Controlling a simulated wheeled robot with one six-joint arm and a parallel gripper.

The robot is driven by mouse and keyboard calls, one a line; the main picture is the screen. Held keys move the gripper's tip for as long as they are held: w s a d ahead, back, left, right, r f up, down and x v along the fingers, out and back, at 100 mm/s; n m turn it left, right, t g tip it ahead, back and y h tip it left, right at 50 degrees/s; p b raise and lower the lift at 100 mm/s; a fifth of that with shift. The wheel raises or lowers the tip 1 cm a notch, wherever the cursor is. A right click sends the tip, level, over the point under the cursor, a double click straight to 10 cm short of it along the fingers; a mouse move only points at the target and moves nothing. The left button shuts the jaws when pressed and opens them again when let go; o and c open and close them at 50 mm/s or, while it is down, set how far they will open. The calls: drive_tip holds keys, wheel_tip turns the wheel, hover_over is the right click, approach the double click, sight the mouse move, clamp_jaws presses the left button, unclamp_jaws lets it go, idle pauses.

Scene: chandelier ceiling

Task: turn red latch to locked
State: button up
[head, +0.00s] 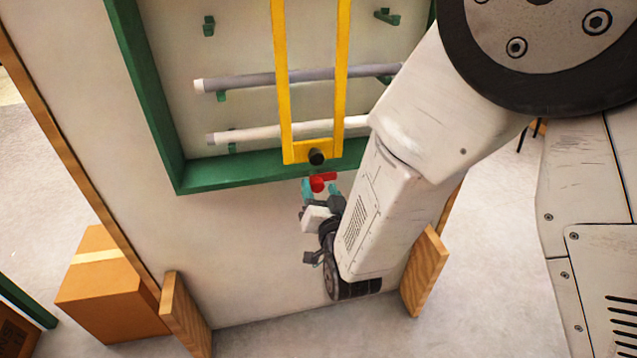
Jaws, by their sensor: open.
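The red latch (325,179) is on the pale panel just below the green frame and the yellow bar. Its handle points to the right, roughly level in the head view. My gripper (319,187) is at the latch, with its teal fingertips showing on either side of it. The fingers are open. I cannot tell whether they touch the latch. My arm reaches down from the upper right and hides part of the panel to the right.
A yellow U-shaped bar (299,151) with a black knob (316,156) hangs over the green frame (215,174). Two tubes (250,82) rest on green pegs behind it. Wooden feet (187,314) support the panel. A cardboard box (108,290) stands at lower left.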

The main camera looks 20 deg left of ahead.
drive_tip(key=shift+x, duration=1.45)
drive_tip(key=c, duration=1)
drive_tip(key=shift+o, duration=0.2)
